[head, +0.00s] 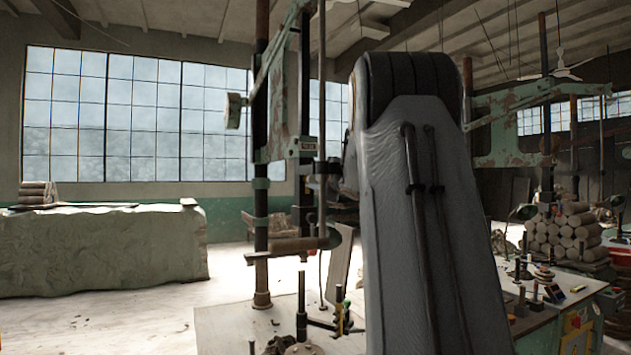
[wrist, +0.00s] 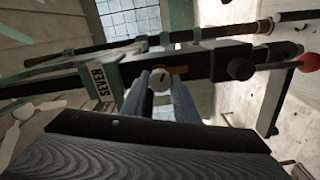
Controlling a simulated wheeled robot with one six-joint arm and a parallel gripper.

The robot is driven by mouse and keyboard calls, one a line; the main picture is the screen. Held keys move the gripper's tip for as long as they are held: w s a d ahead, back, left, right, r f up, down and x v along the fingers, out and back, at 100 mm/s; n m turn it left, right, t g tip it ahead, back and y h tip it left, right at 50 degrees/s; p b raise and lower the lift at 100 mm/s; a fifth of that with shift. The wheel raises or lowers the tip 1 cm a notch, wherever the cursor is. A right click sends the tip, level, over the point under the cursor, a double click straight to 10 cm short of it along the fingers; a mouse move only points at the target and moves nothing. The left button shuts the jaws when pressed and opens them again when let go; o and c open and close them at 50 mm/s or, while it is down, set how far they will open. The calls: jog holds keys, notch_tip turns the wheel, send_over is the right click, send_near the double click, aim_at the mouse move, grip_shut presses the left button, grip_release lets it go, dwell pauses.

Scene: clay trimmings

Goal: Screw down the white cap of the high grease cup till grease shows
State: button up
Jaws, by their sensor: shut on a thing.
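The white cap (wrist: 158,71) shows its round face, with a short dark mark, in the wrist view. It sits between the tips of the two grey fingers of my gripper (wrist: 160,84), which is shut on it. A small brass-coloured part (wrist: 181,70) shows just right of the cap, against a dark bar. I cannot see any grease around the cap. In the head view my arm's large grey link hides my gripper and the cap it holds.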

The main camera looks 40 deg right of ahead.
jog(key=o, duration=1.1)
jog(key=shift+c, duration=0.2)
jog(key=b+v, duration=0.3)
jog(key=v, duration=0.5)
